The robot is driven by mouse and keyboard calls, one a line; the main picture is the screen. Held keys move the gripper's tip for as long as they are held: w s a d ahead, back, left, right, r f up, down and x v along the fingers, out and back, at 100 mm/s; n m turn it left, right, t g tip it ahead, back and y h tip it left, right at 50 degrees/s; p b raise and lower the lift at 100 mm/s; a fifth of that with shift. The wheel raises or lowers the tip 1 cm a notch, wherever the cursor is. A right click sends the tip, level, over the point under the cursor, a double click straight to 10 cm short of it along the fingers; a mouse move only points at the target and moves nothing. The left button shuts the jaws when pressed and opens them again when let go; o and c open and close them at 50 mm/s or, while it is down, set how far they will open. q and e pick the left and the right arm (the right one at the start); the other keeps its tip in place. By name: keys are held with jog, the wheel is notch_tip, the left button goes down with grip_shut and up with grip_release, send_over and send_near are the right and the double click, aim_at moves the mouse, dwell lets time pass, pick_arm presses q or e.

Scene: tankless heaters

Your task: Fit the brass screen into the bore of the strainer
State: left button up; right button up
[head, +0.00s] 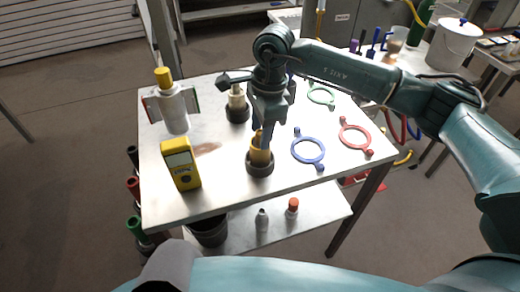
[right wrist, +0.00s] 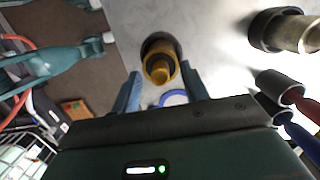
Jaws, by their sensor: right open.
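A yellow-brass cylinder, which looks like the brass screen (head: 260,156), stands upright in a dark round holder (head: 260,170) near the table's front middle. The screen (right wrist: 160,68) and holder (right wrist: 155,43) also show in the right wrist view. My right gripper (head: 264,138) points down over the screen; in the right wrist view its fingers (right wrist: 161,78) are apart, one on either side. Contact cannot be told. A pale grey body with a yellow top, possibly the strainer (head: 174,110), stands at the back left; its bore is not clearly visible. My left gripper is not in view.
A second dark holder (head: 237,113) with a cream cylinder stands behind the screen. A yellow meter (head: 181,164) stands to the left. Blue (head: 295,158), red (head: 343,140) and green (head: 311,97) ring-shaped tools lie to the right. The front left table corner is clear.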

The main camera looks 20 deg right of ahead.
jog(key=shift+a+f, duration=0.1)
jog(key=shift+f, duration=0.25)
jog(key=shift+c, duration=0.5)
grip_shut()
